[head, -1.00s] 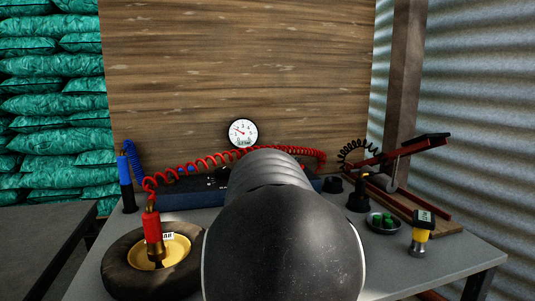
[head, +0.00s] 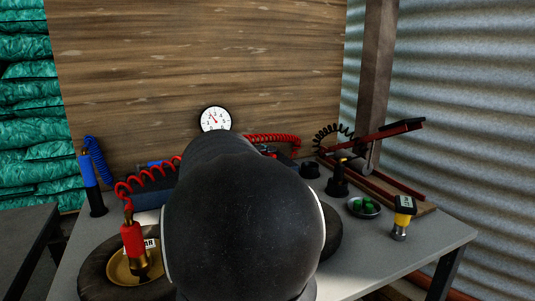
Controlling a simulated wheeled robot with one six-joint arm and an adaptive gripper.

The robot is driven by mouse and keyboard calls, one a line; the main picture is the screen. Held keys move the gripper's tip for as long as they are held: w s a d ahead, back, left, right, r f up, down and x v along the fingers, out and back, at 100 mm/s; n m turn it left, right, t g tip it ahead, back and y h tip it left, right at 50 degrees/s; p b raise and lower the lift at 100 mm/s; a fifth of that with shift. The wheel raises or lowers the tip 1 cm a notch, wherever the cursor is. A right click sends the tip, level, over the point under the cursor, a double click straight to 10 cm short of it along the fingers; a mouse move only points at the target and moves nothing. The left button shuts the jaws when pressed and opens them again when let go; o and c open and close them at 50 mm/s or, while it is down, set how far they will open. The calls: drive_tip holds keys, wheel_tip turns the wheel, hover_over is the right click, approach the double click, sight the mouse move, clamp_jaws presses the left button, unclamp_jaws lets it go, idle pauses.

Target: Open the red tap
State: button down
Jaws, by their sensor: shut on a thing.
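My dark arm (head: 245,220) fills the lower middle of the head view and hides my gripper. A dark blue block (head: 152,192) stands at the back of the bench, with its right part behind my arm. No red tap can be made out; its likely surroundings on the block are covered. A red coiled hose (head: 272,138) shows at the right of my arm, and more of it shows at the left. It leads to a red and brass fitting (head: 133,245) over a tyre with a yellow hub (head: 123,270). A white round gauge (head: 215,119) hangs above the block.
A blue handle (head: 88,172) stands at the left of the grey bench (head: 415,240). On the right are a red-handled pump (head: 385,135), a dish with green pieces (head: 364,207) and a yellow-black tool (head: 403,217). The front right of the bench is clear.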

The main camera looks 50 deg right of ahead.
drive_tip(key=c, duration=1.2)
unclamp_jaws()
drive_tip(key=shift+o, duration=0.2)
drive_tip(key=a+r, duration=0.2)
drive_tip(key=a, duration=0.9)
drive_tip(key=shift+s+a, duration=0.25)
drive_tip(key=shift+a, duration=0.15)
drive_tip(key=shift+r, duration=0.1)
